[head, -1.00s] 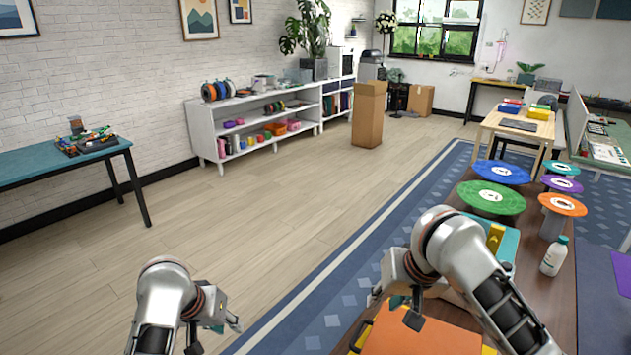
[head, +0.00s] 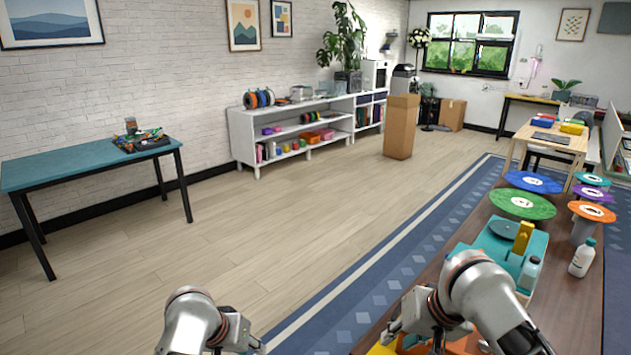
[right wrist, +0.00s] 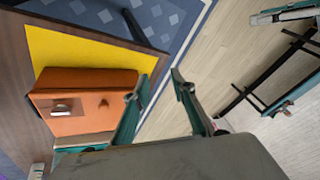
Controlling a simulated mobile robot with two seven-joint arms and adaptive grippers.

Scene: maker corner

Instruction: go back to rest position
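My left gripper (head: 240,337) shows at the bottom edge of the head view, left of centre, over the wooden floor. It is partly cut off by the frame edge, so its fingers are unclear. My right gripper (head: 400,330) is at the bottom of the head view, by the near left part of the long wooden table (head: 555,305). In the right wrist view its two teal fingers (right wrist: 160,80) are apart, with only floor and rug between them. No object shows in it.
An orange box (right wrist: 85,100) on a yellow mat (right wrist: 55,50) lies on the table beside my right gripper. A teal organiser (head: 525,245), white bottle (head: 582,258) and spool discs (head: 522,203) stand farther along. Open floor (head: 270,240) lies left, toward a teal table (head: 90,166).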

